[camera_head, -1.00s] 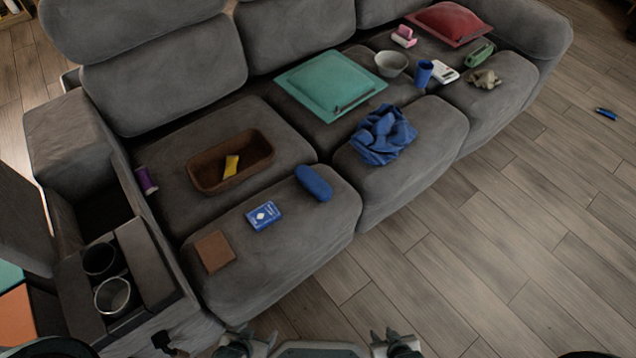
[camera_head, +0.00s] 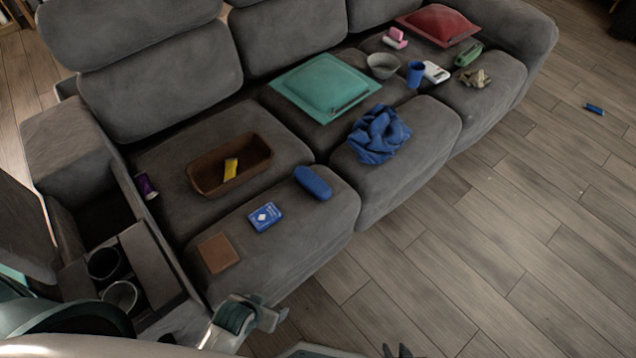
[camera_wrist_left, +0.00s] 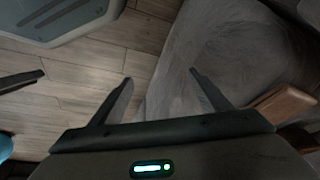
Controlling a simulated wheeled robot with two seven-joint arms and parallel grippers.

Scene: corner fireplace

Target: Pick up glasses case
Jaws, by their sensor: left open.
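The glasses case appears to be the blue, rounded oblong (camera_head: 313,182) lying on the front of the sofa's left seat cushion in the head view. My left gripper (camera_head: 272,314) is in front of that cushion, below and to the left of the case, apart from it. In the left wrist view, the left gripper (camera_wrist_left: 158,82) has its fingers spread with nothing between them; the case is not visible there. My right gripper (camera_head: 398,351) shows only its tips at the bottom edge of the head view, so its opening is unclear.
Near the case lie a blue card box (camera_head: 265,216), a brown square (camera_head: 217,253) and a brown tray (camera_head: 205,182) holding a yellow item. A crumpled blue cloth (camera_head: 377,135) lies to the right. The armrest with cup holders (camera_head: 120,296) stands at left. The wooden floor at right is mostly clear.

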